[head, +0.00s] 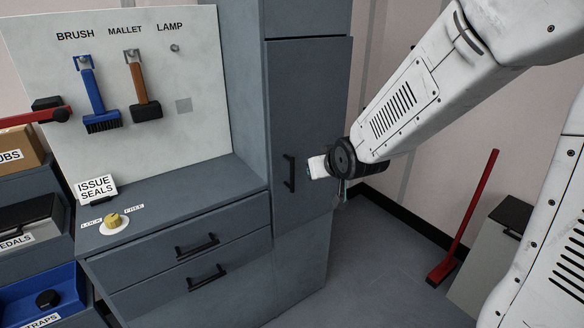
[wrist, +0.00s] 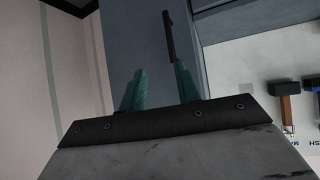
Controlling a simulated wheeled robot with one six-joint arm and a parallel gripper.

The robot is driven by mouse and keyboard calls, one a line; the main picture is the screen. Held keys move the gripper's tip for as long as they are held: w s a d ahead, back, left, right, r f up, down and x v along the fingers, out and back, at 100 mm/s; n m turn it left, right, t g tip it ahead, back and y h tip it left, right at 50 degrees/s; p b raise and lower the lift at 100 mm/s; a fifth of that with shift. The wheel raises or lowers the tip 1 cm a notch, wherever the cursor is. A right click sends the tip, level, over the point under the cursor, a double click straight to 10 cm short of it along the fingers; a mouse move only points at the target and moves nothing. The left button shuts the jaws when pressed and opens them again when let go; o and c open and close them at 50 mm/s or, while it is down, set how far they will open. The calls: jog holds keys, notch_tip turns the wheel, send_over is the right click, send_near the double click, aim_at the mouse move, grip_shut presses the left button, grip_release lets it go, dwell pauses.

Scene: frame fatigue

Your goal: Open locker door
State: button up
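The locker door (head: 312,120) is a tall blue-grey panel on the cabinet right of the workbench, and it looks shut. Its black vertical bar handle (head: 289,172) is near the door's left edge. My gripper (head: 341,189) is right of the handle in the head view, its fingers mostly hidden by the wrist. In the wrist view, my gripper (wrist: 160,68) has two teal fingers apart with nothing between them. The handle (wrist: 169,37) shows beyond the fingertips, nearer the right finger. I see no contact with it.
A workbench with drawers (head: 195,245) stands left of the locker. A pegboard (head: 140,90) holds a blue brush (head: 95,95) and a mallet (head: 140,85). A red-handled tool (head: 465,220) and a grey bin (head: 490,255) stand at right. The floor (head: 375,270) before the locker is clear.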

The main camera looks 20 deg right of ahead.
aim_at(293, 168)
jog(key=shift+w+a+f+t+y, duration=0.35)
jog(key=shift+w+f+t, duration=1)
jog(key=shift+w, duration=1.4)
jog(key=shift+w+a+f+t+y, duration=0.1)
jog(key=shift+w+a+f+t, duration=0.4)
jog(key=shift+w+f+t, duration=1.5)
jog(key=shift+w+a+f+t+y, duration=0.35)
jog(key=shift+w+f, duration=0.5)
jog(key=shift+w, duration=2.6)
grip_shut()
